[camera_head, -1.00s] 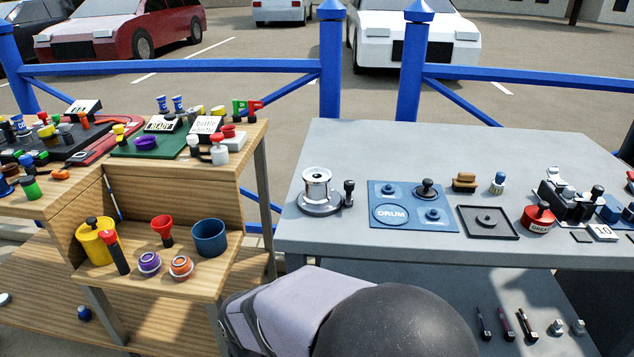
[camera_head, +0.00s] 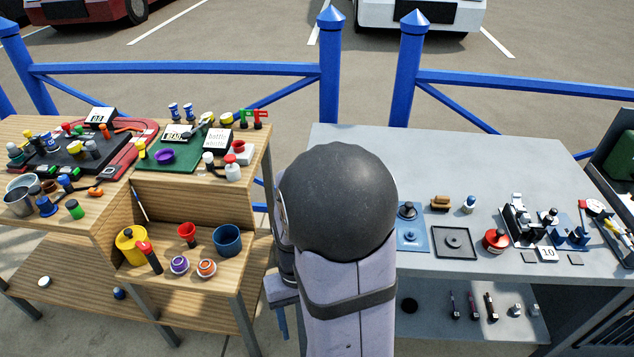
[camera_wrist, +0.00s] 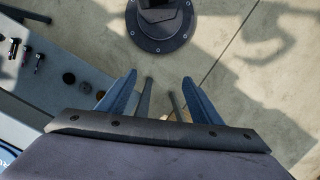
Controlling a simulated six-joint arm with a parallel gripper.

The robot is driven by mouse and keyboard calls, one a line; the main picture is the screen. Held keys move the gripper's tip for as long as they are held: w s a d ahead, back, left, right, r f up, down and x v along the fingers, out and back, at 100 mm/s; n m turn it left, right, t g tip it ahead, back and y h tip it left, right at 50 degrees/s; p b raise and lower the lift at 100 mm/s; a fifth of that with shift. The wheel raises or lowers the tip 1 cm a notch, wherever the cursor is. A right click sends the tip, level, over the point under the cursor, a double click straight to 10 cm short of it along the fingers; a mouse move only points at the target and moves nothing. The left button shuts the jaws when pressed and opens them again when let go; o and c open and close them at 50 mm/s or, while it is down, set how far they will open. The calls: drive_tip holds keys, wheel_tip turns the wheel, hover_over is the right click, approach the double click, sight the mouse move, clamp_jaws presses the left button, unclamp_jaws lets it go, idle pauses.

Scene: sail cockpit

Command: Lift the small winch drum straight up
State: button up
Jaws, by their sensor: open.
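The small winch drum is not visible now; my arm covers the left part of the grey table (camera_head: 500,170) where it stood. The blue DRUM mat (camera_head: 412,236) shows only partly beside my arm, with a dark knobbed piece (camera_head: 407,211) on it. My gripper (camera_wrist: 159,78) is open and empty in the wrist view, its two blue fingers spread over bare floor. In the head view its blue fingers (camera_head: 281,322) hang down at the left of my arm, in front of the table, apart from any object.
On the grey table are a black square tray (camera_head: 454,243), a red tin (camera_head: 495,240) and a black clamp device (camera_head: 520,220). A shelf below holds several dark handles (camera_head: 472,305). A wooden stand (camera_head: 190,280) with pots and cups is at the left.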

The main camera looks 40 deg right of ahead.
drive_tip(key=w+d+r+m+p, duration=0.2)
drive_tip(key=w+d+r+p, duration=0.4)
drive_tip(key=d+r+p, duration=0.45)
drive_tip(key=shift+m+t+h, duration=0.5)
drive_tip(key=shift+m+t, duration=0.1)
drive_tip(key=shift+t, duration=0.3)
drive_tip(key=w+d, duration=0.1)
drive_tip(key=w, duration=0.1)
drive_tip(key=w+d+r, duration=0.1)
drive_tip(key=w+d, duration=0.1)
drive_tip(key=w+d+r+p, duration=0.1)
drive_tip(key=w, duration=0.1)
drive_tip(key=shift+w+d+r, duration=0.15)
drive_tip(key=shift+w+r, duration=0.05)
drive_tip(key=shift+w, duration=0.1)
drive_tip(key=shift+m+t+h, duration=0.4)
drive_tip(key=shift+t+h, duration=0.1)
drive_tip(key=shift+t, duration=0.1)
drive_tip(key=w+d+r, duration=0.2)
drive_tip(key=w, duration=0.1)
drive_tip(key=w+d+r, duration=0.1)
drive_tip(key=shift+w+d+r, duration=0.1)
drive_tip(key=shift+w+r, duration=0.05)
drive_tip(key=shift+w, duration=0.2)
drive_tip(key=shift+m, duration=0.5)
